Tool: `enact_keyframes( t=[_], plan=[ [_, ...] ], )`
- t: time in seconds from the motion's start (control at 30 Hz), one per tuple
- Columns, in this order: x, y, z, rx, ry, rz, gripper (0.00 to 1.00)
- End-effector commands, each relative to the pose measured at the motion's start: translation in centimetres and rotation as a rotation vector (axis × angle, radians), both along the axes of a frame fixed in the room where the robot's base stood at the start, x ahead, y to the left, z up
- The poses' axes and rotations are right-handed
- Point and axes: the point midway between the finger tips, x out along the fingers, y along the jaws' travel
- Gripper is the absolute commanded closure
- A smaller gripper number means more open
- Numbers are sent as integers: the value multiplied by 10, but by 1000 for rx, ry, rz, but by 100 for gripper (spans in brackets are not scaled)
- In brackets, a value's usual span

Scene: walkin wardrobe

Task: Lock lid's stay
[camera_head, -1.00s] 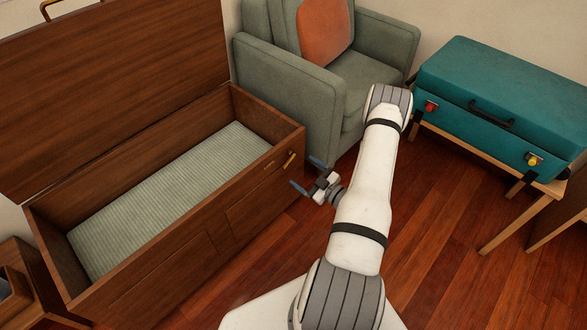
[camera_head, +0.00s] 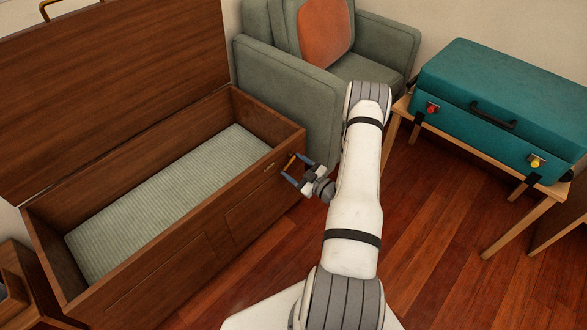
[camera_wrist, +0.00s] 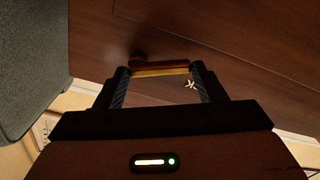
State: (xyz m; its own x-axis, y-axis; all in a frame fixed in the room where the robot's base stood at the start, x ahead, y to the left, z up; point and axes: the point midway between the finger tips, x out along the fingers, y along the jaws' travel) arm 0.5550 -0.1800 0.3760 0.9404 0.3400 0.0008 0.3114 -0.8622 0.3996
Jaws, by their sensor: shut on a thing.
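The wooden chest (camera_head: 160,262) stands at left with its lid (camera_head: 110,85) raised and leaning back. On the chest's right end is a brass lever (camera_head: 291,160), which I take to be the lid's stay. My gripper (camera_head: 295,167) is at that end, with its fingers on either side of the lever. In the wrist view the lever (camera_wrist: 162,71) shows as a brass and reddish bar spanning between the fingertips of my gripper (camera_wrist: 161,75), which is shut on it. A small brass fitting (camera_wrist: 190,85) sits beside it on the wood. The lever's pivot is not clear.
A grey-green armchair (camera_head: 290,110) with an orange cushion (camera_head: 324,32) stands close behind the chest's right end. A teal case (camera_head: 495,100) rests on a wooden table (camera_head: 455,158) at right. The wooden floor (camera_head: 430,240) between is clear.

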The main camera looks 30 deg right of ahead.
Motion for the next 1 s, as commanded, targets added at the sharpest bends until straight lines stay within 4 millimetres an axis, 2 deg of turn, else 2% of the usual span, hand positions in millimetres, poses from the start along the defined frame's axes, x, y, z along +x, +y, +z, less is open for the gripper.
enact_keyframes(
  t=[0.03, 0.23, 0.37, 0.67, 0.97, 1.0],
  plan=[
    [0, 0, 0, 1, 1, 1, 44],
    [-1, 1, 0, 2, 1, 2, 59],
    [-1, 1, 1, 31, 13, 1, 59],
    [-2, 3, 6, 224, 84, 2, 59],
    [-2, 3, 5, 241, 91, 3, 59],
    [-2, 3, 5, 241, 91, 3, 36]
  ],
)
